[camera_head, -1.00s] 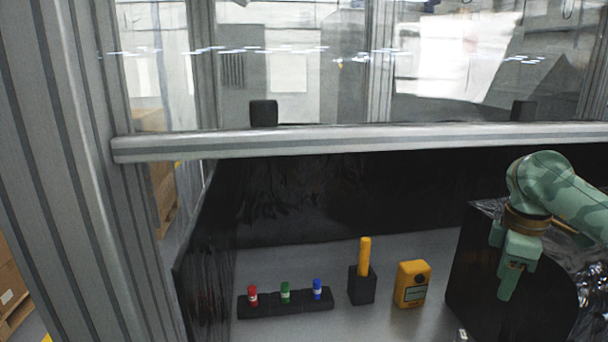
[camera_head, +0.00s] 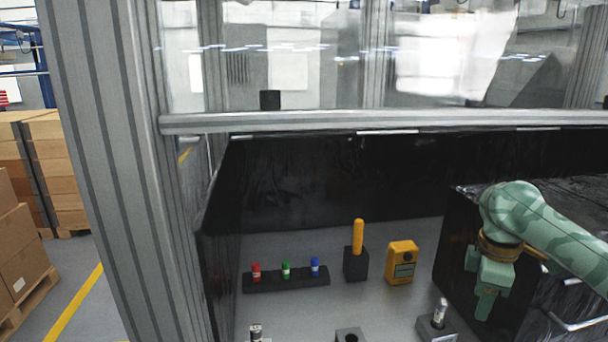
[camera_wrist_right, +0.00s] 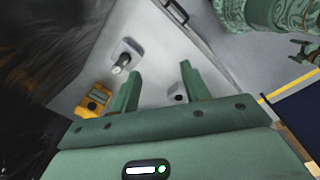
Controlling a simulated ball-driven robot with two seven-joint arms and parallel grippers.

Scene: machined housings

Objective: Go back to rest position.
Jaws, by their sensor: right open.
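My right gripper (camera_head: 484,306) hangs at the right in the head view, fingers down, in front of a dark box-like wall. In the right wrist view its two fingers (camera_wrist_right: 160,88) are spread apart with nothing between them. The pale work surface lies beyond the fingertips. My left gripper does not show in the head view. A green camouflage part of my own body shows at the top right of the wrist view.
On the grey surface (camera_head: 310,308) stand a black rack (camera_head: 287,283) with red, green and blue capped vials, a black holder (camera_head: 355,268) with a yellow stick, a yellow device (camera_head: 401,262), and a holder (camera_head: 437,328) with a silvery cylinder.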

